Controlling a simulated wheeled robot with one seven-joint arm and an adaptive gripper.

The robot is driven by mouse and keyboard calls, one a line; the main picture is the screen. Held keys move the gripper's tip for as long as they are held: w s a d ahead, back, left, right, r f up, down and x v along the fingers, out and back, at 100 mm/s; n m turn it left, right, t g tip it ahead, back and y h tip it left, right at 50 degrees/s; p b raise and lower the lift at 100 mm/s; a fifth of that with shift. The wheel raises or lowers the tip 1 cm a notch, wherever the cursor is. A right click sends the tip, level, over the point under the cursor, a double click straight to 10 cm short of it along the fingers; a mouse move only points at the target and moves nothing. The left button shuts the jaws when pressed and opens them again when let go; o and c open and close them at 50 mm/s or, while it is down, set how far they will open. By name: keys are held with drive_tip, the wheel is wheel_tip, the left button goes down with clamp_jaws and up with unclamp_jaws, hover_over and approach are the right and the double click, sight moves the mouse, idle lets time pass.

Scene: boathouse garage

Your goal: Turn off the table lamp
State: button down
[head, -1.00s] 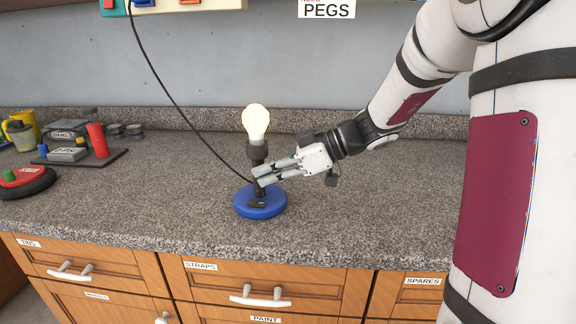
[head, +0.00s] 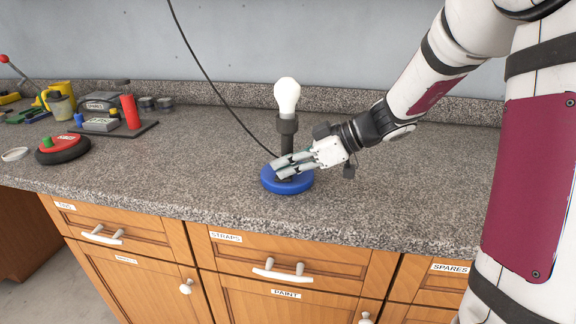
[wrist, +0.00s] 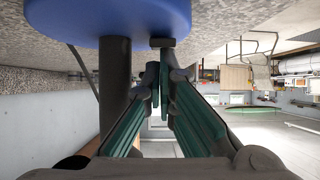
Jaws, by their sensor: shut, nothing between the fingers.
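The table lamp has a round blue base (head: 300,186), a dark stem and a bare bulb (head: 287,96). The bulb looks plain white, without a warm glow. It stands upright on the counter. My gripper (head: 278,169) is shut and empty, low over the base in front of the stem. In the wrist view, which is upside down, the blue base (wrist: 110,18) is at the top and the dark stem (wrist: 115,90) is left of my gripper (wrist: 158,85). A small dark switch block (wrist: 162,43) on the base is close to the fingertips; contact cannot be told.
The grey speckled counter (head: 190,175) is clear around the lamp. A black cable (head: 205,75) runs from the lamp up the wall. At the left are a red-and-black round device (head: 62,148) and a dark board with a red cylinder (head: 131,112). Drawers are below.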

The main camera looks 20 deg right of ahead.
drive_tip(key=shift+d, duration=0.25)
